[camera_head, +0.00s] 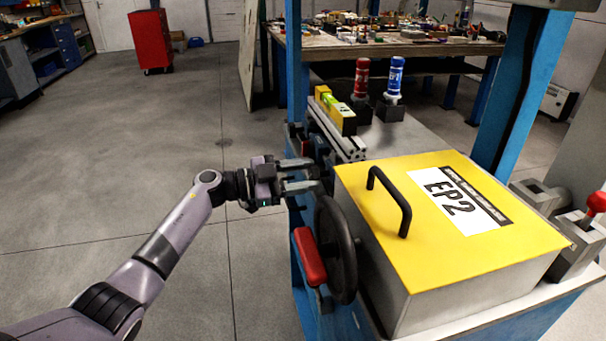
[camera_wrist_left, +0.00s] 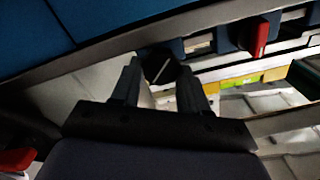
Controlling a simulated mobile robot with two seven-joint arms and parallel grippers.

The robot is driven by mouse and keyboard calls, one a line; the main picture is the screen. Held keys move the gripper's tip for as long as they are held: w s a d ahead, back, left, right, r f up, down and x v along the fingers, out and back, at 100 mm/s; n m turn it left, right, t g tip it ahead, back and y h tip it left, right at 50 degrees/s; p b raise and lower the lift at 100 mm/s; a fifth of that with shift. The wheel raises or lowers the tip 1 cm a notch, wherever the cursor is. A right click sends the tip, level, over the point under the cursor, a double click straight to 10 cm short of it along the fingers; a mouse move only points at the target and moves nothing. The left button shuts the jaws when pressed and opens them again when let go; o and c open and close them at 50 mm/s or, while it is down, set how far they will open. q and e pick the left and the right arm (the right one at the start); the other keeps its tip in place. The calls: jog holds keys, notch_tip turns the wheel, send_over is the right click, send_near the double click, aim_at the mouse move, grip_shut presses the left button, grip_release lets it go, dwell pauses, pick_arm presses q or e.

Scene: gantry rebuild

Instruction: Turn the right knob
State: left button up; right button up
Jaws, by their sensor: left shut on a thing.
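My left gripper (camera_head: 316,176) reaches in from the left at the side of the blue bench, just above a black handwheel (camera_head: 336,250). In the left wrist view a round black knob (camera_wrist_left: 160,66) with a pale line across its face sits between the two fingertips. The left gripper is shut on this knob. In the head view the knob is hidden behind the fingers and the bench edge. My right gripper is in neither view.
A yellow-topped box (camera_head: 440,245) marked EP2 stands on the bench beside the handwheel. A red handle (camera_head: 309,257) sits below the gripper. A red part (camera_wrist_left: 260,37) is right of the knob. Red (camera_head: 362,78) and blue (camera_head: 396,77) bottles stand behind. The floor at left is clear.

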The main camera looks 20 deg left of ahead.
pick_arm(q)
jog(key=o, duration=1)
jog(key=shift+n, duration=0.3)
